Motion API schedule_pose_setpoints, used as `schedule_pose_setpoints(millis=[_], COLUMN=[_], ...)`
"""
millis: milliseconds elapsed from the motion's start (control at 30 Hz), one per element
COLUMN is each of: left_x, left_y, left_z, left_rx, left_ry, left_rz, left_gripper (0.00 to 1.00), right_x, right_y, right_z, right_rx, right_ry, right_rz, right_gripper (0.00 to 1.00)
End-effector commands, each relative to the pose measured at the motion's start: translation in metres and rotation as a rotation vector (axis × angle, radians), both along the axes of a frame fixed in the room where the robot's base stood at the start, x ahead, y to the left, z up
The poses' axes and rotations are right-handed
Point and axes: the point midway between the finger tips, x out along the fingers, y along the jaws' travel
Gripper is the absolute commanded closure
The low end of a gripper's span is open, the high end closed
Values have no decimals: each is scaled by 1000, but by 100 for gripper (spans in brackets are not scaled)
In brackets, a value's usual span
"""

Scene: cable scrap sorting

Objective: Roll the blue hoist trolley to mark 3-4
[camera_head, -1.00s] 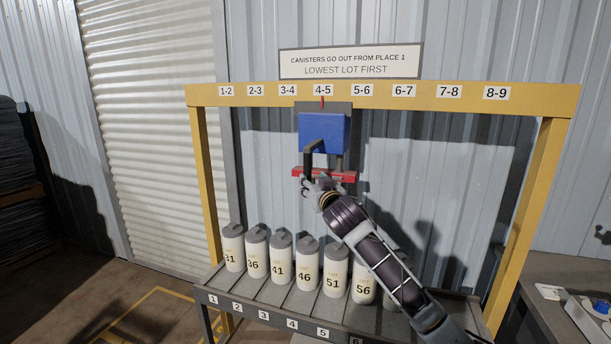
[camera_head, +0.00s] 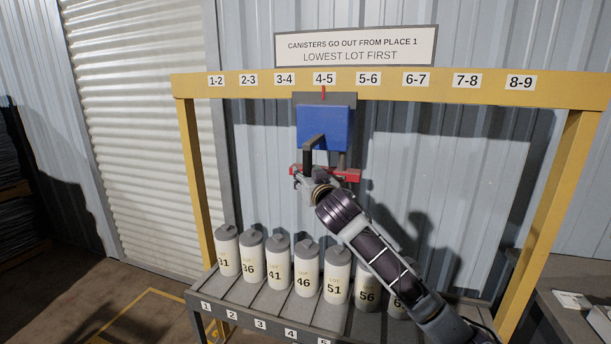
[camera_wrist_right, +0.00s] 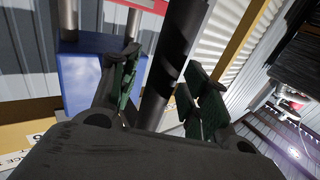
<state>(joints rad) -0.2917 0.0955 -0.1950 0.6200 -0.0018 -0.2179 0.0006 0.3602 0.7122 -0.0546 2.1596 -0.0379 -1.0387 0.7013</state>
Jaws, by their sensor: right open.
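The blue hoist trolley (camera_head: 324,128) hangs from the yellow beam (camera_head: 440,88), with its red pointer at mark 4-5. Mark 3-4 (camera_head: 284,79) is one label to its left. A black handle (camera_head: 308,155) hangs at the trolley's front, and a red bar (camera_head: 345,174) is below the blue body. My right gripper (camera_head: 306,182) is at the handle's lower end. In the right wrist view the handle (camera_wrist_right: 174,60) runs between the open fingers; I cannot tell whether they touch it. The trolley's blue body (camera_wrist_right: 80,75) shows on the left there. My left gripper is out of view.
Several white canisters with lot numbers (camera_head: 306,270) stand in a row on the rack below the beam. Yellow posts (camera_head: 196,170) close off both sides. A sign (camera_head: 356,47) stands above the beam. A side table (camera_head: 565,285) is at the right.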

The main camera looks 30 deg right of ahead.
Motion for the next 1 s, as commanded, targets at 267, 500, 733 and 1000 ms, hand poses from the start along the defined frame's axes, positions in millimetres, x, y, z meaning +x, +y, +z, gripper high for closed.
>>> schedule_pose_setpoints(millis=[267, 500, 733, 1000], left_x=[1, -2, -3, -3], left_y=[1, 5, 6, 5], left_z=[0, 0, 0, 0], left_rx=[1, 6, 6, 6], left_ry=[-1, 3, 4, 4], left_rz=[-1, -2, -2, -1], left_gripper=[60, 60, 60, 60], right_x=[-1, -1, -1, -1], right_y=[1, 0, 0, 1], right_z=[0, 0, 0, 0], right_rx=[-1, 0, 0, 0], right_ry=[0, 0, 0, 0], right_rz=[-1, -1, -1, -1], right_gripper=[54, 64, 94, 100])
